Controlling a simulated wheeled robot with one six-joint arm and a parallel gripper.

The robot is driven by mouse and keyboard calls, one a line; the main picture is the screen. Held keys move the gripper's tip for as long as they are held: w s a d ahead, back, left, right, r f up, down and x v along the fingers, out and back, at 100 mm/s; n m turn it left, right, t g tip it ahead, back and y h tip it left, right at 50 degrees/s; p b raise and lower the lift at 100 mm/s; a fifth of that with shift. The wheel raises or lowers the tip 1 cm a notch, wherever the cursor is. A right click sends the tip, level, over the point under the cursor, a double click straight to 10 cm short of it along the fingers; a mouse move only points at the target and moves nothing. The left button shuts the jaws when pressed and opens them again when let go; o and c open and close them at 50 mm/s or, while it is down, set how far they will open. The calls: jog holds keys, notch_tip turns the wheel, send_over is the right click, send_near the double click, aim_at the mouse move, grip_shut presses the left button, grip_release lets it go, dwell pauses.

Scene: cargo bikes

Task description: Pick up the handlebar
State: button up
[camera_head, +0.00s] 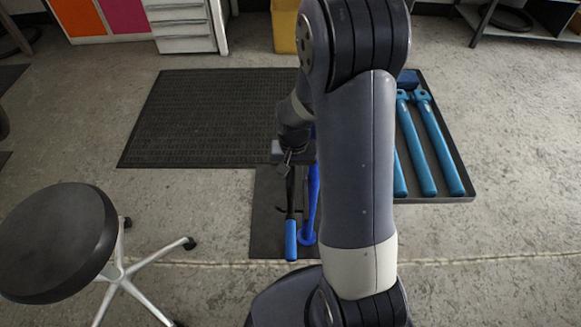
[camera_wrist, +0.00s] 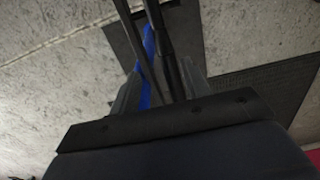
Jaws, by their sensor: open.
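The handlebar (camera_head: 291,238), a dark bar with a bright blue grip at its near end, lies on a dark mat (camera_head: 265,215) on the floor. A blue tubular part (camera_head: 309,208) lies close along its right side. My gripper (camera_head: 290,160) is open above the far part of the handlebar, pointing down. In the wrist view, dark bars (camera_wrist: 161,35) and the blue part (camera_wrist: 148,65) run between my two grey fingers (camera_wrist: 163,82). I cannot tell whether the fingers touch anything. My arm hides part of the mat's right side.
A dark tray (camera_head: 462,198) with several blue tubes (camera_head: 437,150) lies right of my arm. A round black stool (camera_head: 58,240) stands at left. A large ribbed mat (camera_head: 205,115), a drawer cabinet (camera_head: 183,25) and a yellow bin (camera_head: 285,28) are farther back.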

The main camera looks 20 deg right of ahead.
aim_at(290, 191)
notch_tip(290, 191, down, 4)
jog(key=shift+r+b, duration=0.2)
jog(key=shift+b, duration=0.1)
jog(key=f, duration=0.2)
jog(key=a+f+b, duration=0.1)
jog(key=f, duration=0.1)
jog(key=shift+s+f, duration=0.1)
jog(key=shift+s, duration=0.1)
jog(key=shift+f, duration=0.55)
jog(key=shift+c, duration=0.5)
grip_shut()
